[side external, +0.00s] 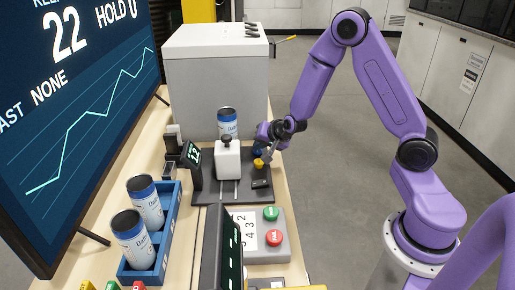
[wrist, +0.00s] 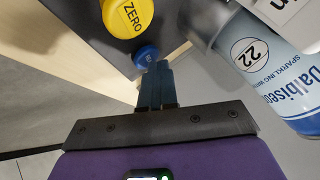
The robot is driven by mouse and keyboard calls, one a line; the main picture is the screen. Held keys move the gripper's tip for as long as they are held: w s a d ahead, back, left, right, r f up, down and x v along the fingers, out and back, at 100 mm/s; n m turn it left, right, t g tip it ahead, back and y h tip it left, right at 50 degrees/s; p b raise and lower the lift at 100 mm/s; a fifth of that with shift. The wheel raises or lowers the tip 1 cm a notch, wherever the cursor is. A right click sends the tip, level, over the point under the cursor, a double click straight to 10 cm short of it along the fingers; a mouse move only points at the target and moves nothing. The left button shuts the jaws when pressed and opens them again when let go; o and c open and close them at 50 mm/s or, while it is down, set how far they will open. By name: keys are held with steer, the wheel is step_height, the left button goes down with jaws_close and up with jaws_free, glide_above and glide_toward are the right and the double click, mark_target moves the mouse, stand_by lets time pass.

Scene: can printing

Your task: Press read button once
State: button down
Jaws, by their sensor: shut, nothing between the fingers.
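A blue button (wrist: 147,56) stands just past my gripper's fingertips in the wrist view; its label is too small to read. Whether the fingertips touch it I cannot tell. It also shows in the side view (side external: 257,151), partly hidden by my gripper. A larger yellow button marked ZERO (wrist: 128,17) sits beside it, and in the side view (side external: 259,163) it is on the dark station. My gripper (wrist: 157,66) is shut and empty, its fingers pointing at the blue button. In the side view my gripper (side external: 267,156) reaches in from the right, low over the buttons.
A can marked 22 (wrist: 262,60) stands close to my gripper, behind a white block (side external: 228,160) in the side view. A blue rack (side external: 172,228) holds two cans. Green and red buttons (side external: 274,238) sit on a grey panel. A large screen (side external: 75,110) stands left.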

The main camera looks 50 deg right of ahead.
mark_target(260, 152)
steer(key=shift+r, duration=1.2)
steer(key=shift+r, duration=0.1)
steer(key=shift+r, duration=2.4)
